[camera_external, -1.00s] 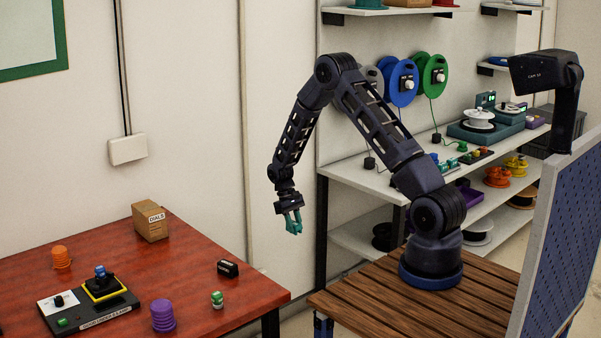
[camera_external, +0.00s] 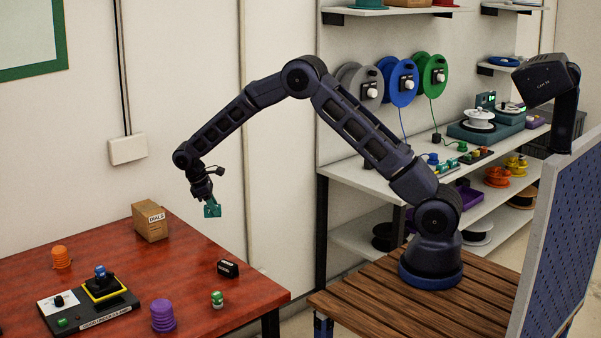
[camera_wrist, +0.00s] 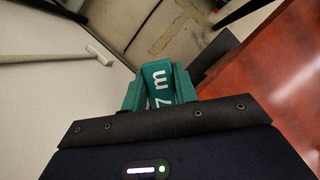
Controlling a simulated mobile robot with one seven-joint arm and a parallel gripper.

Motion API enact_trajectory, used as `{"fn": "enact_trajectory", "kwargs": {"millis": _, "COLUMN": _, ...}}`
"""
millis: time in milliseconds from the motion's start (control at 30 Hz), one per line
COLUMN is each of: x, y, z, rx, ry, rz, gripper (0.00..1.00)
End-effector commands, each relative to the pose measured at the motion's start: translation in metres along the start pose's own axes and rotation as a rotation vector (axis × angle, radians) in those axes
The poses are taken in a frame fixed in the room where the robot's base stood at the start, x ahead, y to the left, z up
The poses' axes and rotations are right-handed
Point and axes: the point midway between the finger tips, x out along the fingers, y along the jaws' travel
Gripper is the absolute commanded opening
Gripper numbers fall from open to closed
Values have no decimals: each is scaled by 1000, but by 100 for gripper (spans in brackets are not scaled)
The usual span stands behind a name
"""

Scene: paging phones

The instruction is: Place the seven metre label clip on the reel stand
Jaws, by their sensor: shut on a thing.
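My gripper (camera_external: 209,202) is shut on a teal label clip (camera_wrist: 161,88) marked "7 m". In the wrist view the clip sits between my two teal fingers, its lettering turned sideways. In the external view the clip (camera_external: 212,210) is a small teal shape in the air above the far right part of the red table. I cannot tell for certain which thing is the reel stand. A white reel (camera_external: 479,116) sits on a teal base on the shelf at right, and grey, blue (camera_external: 400,82) and green (camera_external: 432,82) reels hang on the wall.
The red table (camera_external: 190,265) holds a "DIALS" box (camera_external: 150,222), a small black block (camera_external: 228,268), a green-and-white knob (camera_external: 217,299), orange (camera_external: 61,257) and purple (camera_external: 163,315) ribbed pieces, and a black control panel (camera_external: 90,308). A blue perforated panel (camera_external: 565,245) stands at right.

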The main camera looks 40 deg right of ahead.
Motion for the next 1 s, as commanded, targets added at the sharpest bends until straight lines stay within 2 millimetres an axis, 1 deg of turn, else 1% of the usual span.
{"fn": "enact_trajectory", "kwargs": {"millis": 33, "x": -17, "y": -15, "z": -11, "rx": -47, "ry": 3, "rz": 21, "gripper": 7}}
{"fn": "enact_trajectory", "kwargs": {"millis": 167, "x": -55, "y": -52, "z": -32, "rx": -167, "ry": 3, "rz": 72, "gripper": 7}}
{"fn": "enact_trajectory", "kwargs": {"millis": 200, "x": -67, "y": -64, "z": -38, "rx": -203, "ry": 3, "rz": 86, "gripper": 7}}
{"fn": "enact_trajectory", "kwargs": {"millis": 267, "x": -84, "y": -82, "z": -46, "rx": -257, "ry": 3, "rz": 109, "gripper": 7}}
{"fn": "enact_trajectory", "kwargs": {"millis": 300, "x": -95, "y": -95, "z": -51, "rx": -292, "ry": 3, "rz": 124, "gripper": 7}}
{"fn": "enact_trajectory", "kwargs": {"millis": 367, "x": -112, "y": -114, "z": -57, "rx": -344, "ry": 3, "rz": 145, "gripper": 7}}
{"fn": "enact_trajectory", "kwargs": {"millis": 500, "x": -149, "y": -159, "z": -69, "rx": -460, "ry": 2, "rz": 193, "gripper": 7}}
{"fn": "enact_trajectory", "kwargs": {"millis": 600, "x": -172, "y": -188, "z": -74, "rx": -529, "ry": 2, "rz": 221, "gripper": 7}}
{"fn": "enact_trajectory", "kwargs": {"millis": 700, "x": -188, "y": -210, "z": -77, "rx": -582, "ry": 2, "rz": 242, "gripper": 7}}
{"fn": "enact_trajectory", "kwargs": {"millis": 800, "x": -199, "y": -225, "z": -79, "rx": -618, "ry": 0, "rz": 257, "gripper": 7}}
{"fn": "enact_trajectory", "kwargs": {"millis": 900, "x": -205, "y": -233, "z": -79, "rx": -637, "ry": 0, "rz": 265, "gripper": 7}}
{"fn": "enact_trajectory", "kwargs": {"millis": 1000, "x": -207, "y": -235, "z": -79, "rx": -644, "ry": 0, "rz": 267, "gripper": 7}}
